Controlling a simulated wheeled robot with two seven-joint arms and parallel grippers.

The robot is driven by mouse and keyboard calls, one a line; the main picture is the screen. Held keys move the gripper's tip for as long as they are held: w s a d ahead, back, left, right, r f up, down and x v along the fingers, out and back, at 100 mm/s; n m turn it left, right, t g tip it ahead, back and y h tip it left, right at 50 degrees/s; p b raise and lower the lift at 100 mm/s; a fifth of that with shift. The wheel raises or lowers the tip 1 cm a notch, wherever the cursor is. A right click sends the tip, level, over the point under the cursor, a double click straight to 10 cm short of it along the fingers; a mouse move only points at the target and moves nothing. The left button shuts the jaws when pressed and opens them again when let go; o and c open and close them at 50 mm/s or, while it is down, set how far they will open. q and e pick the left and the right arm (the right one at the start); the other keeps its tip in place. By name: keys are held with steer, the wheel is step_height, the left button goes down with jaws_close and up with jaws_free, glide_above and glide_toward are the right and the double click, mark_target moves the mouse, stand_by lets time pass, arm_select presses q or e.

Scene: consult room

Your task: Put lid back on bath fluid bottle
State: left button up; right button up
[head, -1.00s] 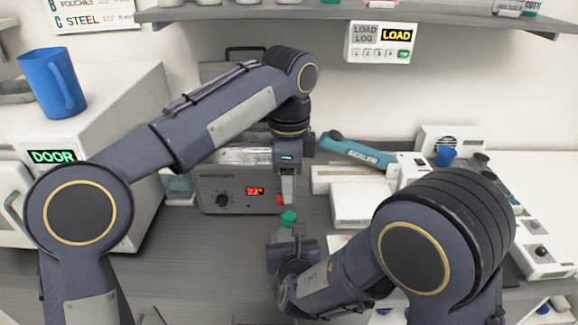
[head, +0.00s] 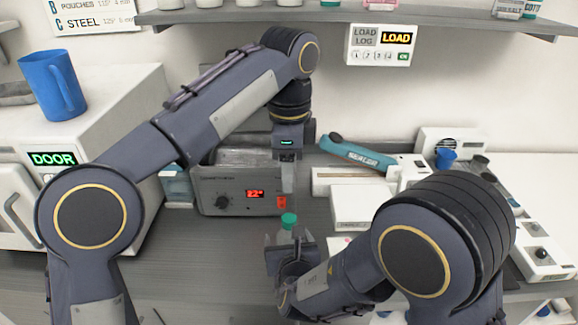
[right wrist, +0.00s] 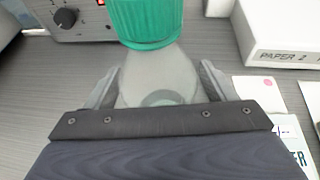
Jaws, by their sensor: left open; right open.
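The green lid (head: 288,221) sits on top of the pale, see-through bath fluid bottle (head: 286,237) at the middle of the counter. In the right wrist view the ribbed lid (right wrist: 148,22) covers the top of the bottle (right wrist: 160,75). I cannot tell how tightly it sits. My right gripper (right wrist: 158,90) is open, with one finger on each side of the bottle; its lower part is hidden. My left gripper (head: 288,180) points down from above, open and empty, with a gap between its fingertips and the lid.
A grey bath unit (head: 225,200) with a red display stands behind the bottle. A white box (head: 362,205) and a teal sealing tool (head: 357,153) lie to the right. A white DOOR machine (head: 120,110) with a blue jug (head: 53,86) stands at left. The counter's left front is clear.

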steer(key=v, duration=0.7)
steer(key=shift+s+b, duration=0.3)
steer(key=shift+s, duration=0.1)
